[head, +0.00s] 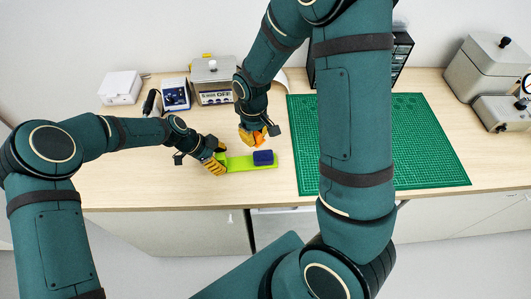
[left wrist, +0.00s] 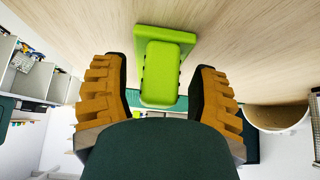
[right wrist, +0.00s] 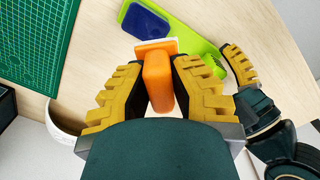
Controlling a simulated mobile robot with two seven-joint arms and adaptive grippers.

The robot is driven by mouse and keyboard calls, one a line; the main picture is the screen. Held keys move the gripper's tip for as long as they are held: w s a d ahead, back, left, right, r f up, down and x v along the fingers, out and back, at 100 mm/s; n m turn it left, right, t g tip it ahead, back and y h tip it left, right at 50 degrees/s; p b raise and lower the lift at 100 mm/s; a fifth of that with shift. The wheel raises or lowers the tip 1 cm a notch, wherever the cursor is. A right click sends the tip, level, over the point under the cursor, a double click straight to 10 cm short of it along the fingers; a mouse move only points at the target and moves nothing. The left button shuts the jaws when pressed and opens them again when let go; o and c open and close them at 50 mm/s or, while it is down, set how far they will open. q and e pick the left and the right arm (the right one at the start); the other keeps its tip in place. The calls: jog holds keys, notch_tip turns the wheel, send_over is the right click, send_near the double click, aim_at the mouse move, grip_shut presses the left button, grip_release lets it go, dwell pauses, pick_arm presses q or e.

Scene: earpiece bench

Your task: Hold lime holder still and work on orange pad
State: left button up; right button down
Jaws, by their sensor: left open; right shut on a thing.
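The lime holder (head: 239,162) is a flat bright green bar lying on the bench, with a dark blue block (head: 263,157) on its right part. My left gripper (head: 220,158) is at its left end. In the left wrist view the holder's raised lime end (left wrist: 161,75) lies between the open fingers, with gaps on both sides. My right gripper (head: 257,137) is shut on the orange pad (right wrist: 156,78), which has a pale flat face at its far end. In the right wrist view the pad is close beside the holder (right wrist: 185,35); contact between them cannot be told.
A green cutting mat (head: 430,150) covers the bench to the right. A white box (head: 120,88), a device with a blue screen (head: 176,94) and a metal bath (head: 213,80) stand at the back left. A pale round bowl (left wrist: 275,118) shows in the left wrist view. Bench in front is clear.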

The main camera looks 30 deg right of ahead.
pick_arm(q)
jog(key=v, duration=1.2)
jog(key=shift+a, duration=0.1)
